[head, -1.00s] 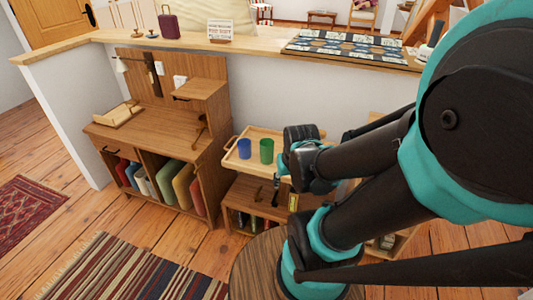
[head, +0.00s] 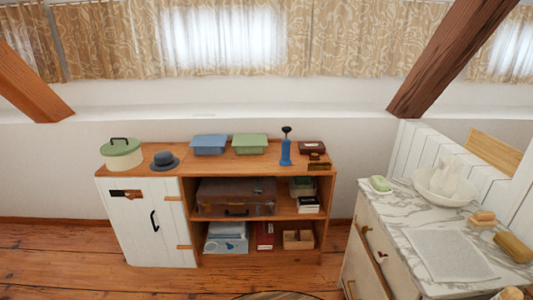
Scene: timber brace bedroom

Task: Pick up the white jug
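A white jug (head: 452,176) stands in a white basin (head: 441,192) on the marble top of a washstand (head: 420,238) at the right of the head view. The jug is pale against the white panel behind it, so its handle is hard to make out. Its lower part is hidden by the basin's rim. My gripper is not in view.
A low cabinet (head: 225,160) with boxes stands against the wall. A slanted timber brace (head: 455,55) rises behind the washstand. Wooden floor (head: 70,265) is open at the front left.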

